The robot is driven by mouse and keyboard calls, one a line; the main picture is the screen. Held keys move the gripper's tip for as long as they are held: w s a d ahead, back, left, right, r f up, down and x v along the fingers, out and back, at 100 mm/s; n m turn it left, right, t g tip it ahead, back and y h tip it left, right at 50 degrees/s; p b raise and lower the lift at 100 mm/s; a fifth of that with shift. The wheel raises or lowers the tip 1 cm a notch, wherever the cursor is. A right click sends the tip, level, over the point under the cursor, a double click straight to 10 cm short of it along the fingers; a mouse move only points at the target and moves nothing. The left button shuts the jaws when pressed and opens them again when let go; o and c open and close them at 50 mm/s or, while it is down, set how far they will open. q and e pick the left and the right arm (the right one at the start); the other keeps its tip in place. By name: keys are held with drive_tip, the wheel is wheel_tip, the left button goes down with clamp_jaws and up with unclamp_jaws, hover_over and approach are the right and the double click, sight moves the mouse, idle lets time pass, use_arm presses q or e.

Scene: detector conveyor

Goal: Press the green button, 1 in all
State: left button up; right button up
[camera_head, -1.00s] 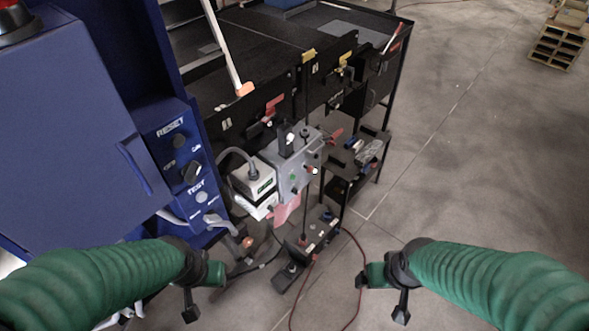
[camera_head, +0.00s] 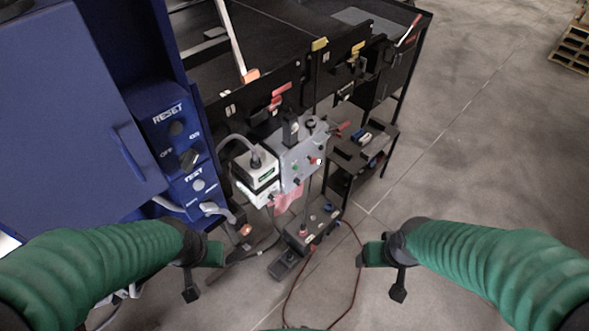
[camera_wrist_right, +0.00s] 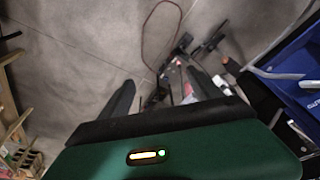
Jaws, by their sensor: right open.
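The grey control box (camera_head: 303,157) hangs at the front of the black conveyor. A small green button (camera_head: 297,182) shows on its front face, with a red button (camera_head: 316,161) to the upper right. My left gripper (camera_head: 203,273) is below and left of the box, apart from it; its jaw opening is unclear. My right gripper (camera_head: 381,273) is below and right of the box, also apart from it. In the right wrist view, its two dark fingers (camera_wrist_right: 160,88) stand apart with nothing between them. The green button cannot be made out there.
A blue cabinet (camera_head: 75,110) with RESET and TEST controls stands at the left. A white boxed unit (camera_head: 254,172) is just left of the control box. A black shelf (camera_head: 345,160) stands to the right. Red cable (camera_head: 357,270) lies on the floor. Floor at right is open.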

drive_tip(key=shift+w+d+f, duration=0.15)
drive_tip(key=shift+w+d, duration=0.2)
drive_tip(key=shift+d, duration=0.25)
drive_tip(key=c, duration=0.5)
drive_tip(key=shift+w+d+f, duration=0.1)
drive_tip(key=shift+d, duration=0.3)
drive_tip(key=c, duration=0.5)
drive_tip(key=shift+s+a, duration=0.2)
drive_tip(key=c, duration=0.5)
drive_tip(key=shift+s+a+r, duration=0.15)
drive_tip(key=shift+a+r, duration=0.05)
drive_tip(key=shift+a, duration=0.3)
clamp_jaws()
use_arm(q)
drive_tip(key=shift+w+d+r, duration=0.1)
drive_tip(key=shift+w+d, duration=0.1)
drive_tip(key=shift+d, duration=0.55)
use_arm(e)
drive_tip(key=shift+d+f, duration=0.1)
drive_tip(key=shift+d, duration=0.35)
use_arm(q)
drive_tip(key=shift+a, duration=0.1)
use_arm(e)
drive_tip(key=shift+a, duration=0.15)
use_arm(q)
drive_tip(key=shift+a, duration=0.4)
use_arm(e)
drive_tip(key=shift+a, duration=0.4)
